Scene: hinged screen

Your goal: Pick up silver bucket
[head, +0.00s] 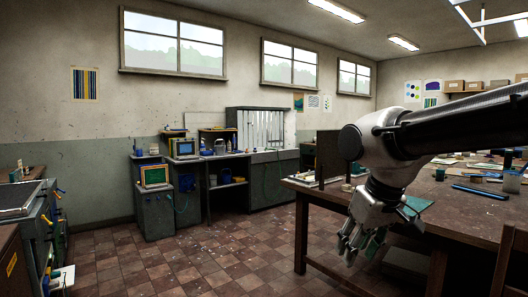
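My gripper (355,250) hangs in front of the worktable's left part, pointing down. Its fingers look spread, and I see nothing held between them. My arm hides part of the tabletop behind it.
The brown worktable (318,196) fills the right side, with a dark upright panel (328,156) near its left end. Drawers stand at the far left. A bench with blue containers (186,183) is along the back wall. The tiled floor (190,262) between is clear.

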